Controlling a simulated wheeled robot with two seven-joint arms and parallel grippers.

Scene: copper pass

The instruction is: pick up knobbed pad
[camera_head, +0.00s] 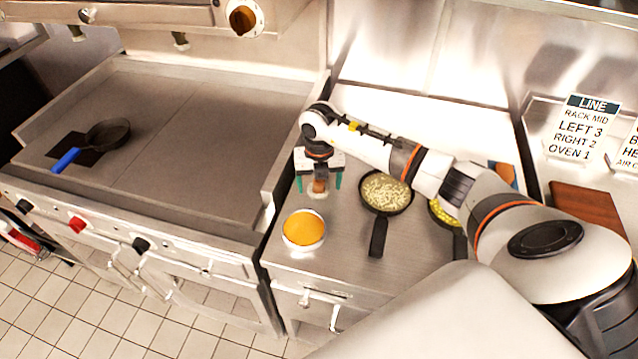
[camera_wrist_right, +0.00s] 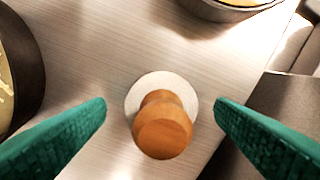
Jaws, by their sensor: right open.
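The knobbed pad (camera_wrist_right: 150,88) is a pale round disc with an upright brown wooden knob (camera_wrist_right: 162,126). It sits on the steel counter in the right wrist view. In the head view the pad (camera_head: 317,194) shows under my right gripper. My right gripper (camera_head: 319,183) points down over it, with its teal fingers apart on either side of the knob. In the right wrist view the fingers (camera_wrist_right: 161,108) show clear gaps to the knob and hold nothing. My left gripper is not in view.
A pot of orange contents (camera_head: 304,229) stands in front of the pad. A pan of pale food (camera_head: 385,193) stands to the right, and a pan of yellow food (camera_head: 444,213) lies beyond it. A griddle (camera_head: 180,130) with a blue-handled pan (camera_head: 106,134) is at left.

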